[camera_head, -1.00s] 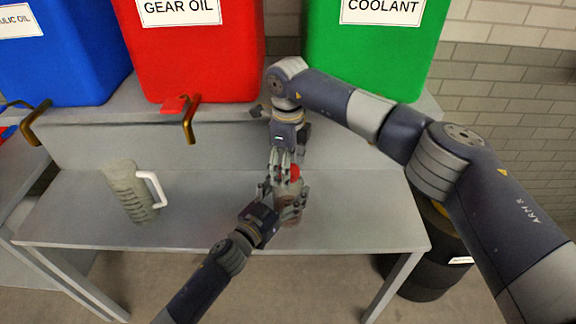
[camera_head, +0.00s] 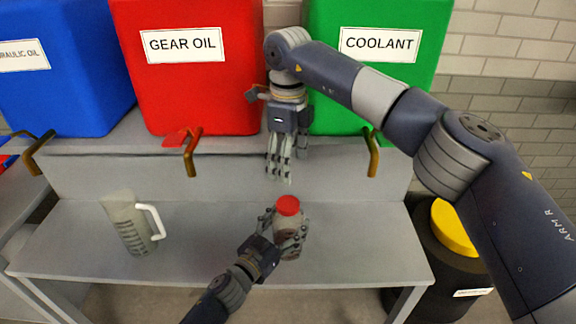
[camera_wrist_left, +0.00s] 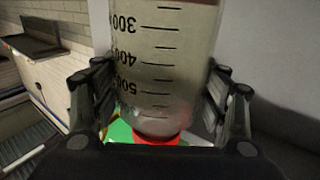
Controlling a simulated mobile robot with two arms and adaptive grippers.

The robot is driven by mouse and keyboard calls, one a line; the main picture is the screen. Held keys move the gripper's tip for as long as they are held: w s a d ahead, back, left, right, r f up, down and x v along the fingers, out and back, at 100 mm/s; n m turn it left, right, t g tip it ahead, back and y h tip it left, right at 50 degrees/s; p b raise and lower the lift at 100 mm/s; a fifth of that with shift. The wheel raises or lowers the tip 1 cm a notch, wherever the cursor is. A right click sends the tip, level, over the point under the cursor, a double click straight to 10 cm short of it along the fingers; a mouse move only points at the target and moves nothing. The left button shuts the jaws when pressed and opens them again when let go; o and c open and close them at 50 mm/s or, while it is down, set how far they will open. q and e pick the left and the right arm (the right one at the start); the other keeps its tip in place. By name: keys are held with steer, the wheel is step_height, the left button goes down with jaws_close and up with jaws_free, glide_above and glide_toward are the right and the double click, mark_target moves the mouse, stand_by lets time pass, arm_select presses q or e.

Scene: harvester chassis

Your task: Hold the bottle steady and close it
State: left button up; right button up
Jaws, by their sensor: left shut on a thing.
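The bottle (camera_head: 291,229) has a red cap (camera_head: 288,205) seated on its top and stands about upright over the front middle of the table. My left gripper (camera_head: 282,232) is shut around the bottle's body. In the left wrist view the clear, graduated bottle (camera_wrist_left: 160,60) fills the space between the fingers, with the red cap (camera_wrist_left: 158,138) at its near end. My right gripper (camera_head: 279,172) hangs above and behind the bottle, fingers pointing down, apart from the cap. Nothing shows in its fingers, but how far they are spread is unclear.
A graduated jug (camera_head: 128,226) with a white handle stands on the table (camera_head: 200,220) to the left. Red gear oil (camera_head: 190,85), green coolant (camera_head: 380,85) and blue (camera_head: 60,90) tanks stand on the shelf behind, with brass spouts. A black drum with a yellow top (camera_head: 453,228) stands right.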

arm_select(q)
steer(key=o, duration=2.2)
steer(key=shift+c, duration=0.2)
steer(key=shift+s+a+f, duration=0.1)
steer(key=shift+s+a, duration=0.15)
steer(key=shift+s, duration=0.1)
steer(key=v, duration=1.1)
steer(key=shift+s, duration=0.1)
